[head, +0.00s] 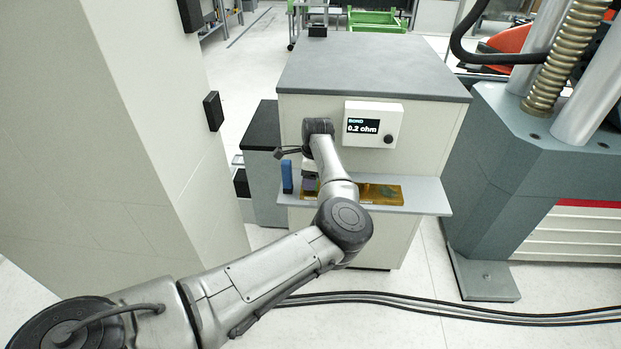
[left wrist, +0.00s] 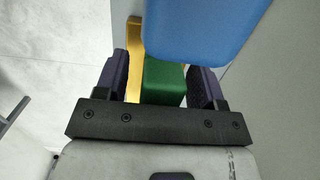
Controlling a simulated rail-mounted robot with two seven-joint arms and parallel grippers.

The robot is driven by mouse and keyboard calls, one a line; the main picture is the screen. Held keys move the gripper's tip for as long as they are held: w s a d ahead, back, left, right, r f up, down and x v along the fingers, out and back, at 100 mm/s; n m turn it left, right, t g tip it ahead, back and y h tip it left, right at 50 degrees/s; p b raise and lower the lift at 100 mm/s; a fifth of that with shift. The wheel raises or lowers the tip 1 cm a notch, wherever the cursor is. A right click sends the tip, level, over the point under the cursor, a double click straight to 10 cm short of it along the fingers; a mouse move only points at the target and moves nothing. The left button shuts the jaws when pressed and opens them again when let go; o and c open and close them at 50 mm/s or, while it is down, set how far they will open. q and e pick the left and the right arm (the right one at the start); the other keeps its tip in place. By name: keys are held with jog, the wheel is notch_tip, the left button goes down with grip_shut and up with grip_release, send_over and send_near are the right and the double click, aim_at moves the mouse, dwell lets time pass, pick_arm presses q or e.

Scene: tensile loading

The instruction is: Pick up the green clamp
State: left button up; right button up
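A green block, which looks like the green clamp (left wrist: 163,82), shows in the left wrist view between the two dark fingers of my left gripper (left wrist: 158,72). The fingers stand apart on either side of it; a gap shows at the left finger, and the right finger is close to its edge, contact unclear. In the head view my left gripper (head: 309,183) points down at the shelf under the display box. The clamp cannot be made out there behind my arm. My right gripper is not in view.
A blue object (left wrist: 205,25) is close above the fingers; it stands at the shelf's left (head: 287,177). A yellow strip (left wrist: 133,88) lies beside the green block. A yellow tray (head: 390,196) sits on the grey shelf (head: 430,197). A display box (head: 373,124) is above.

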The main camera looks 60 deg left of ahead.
pick_arm(q)
jog(key=c, duration=1)
jog(key=shift+r, duration=0.1)
jog(key=shift+c, duration=0.2)
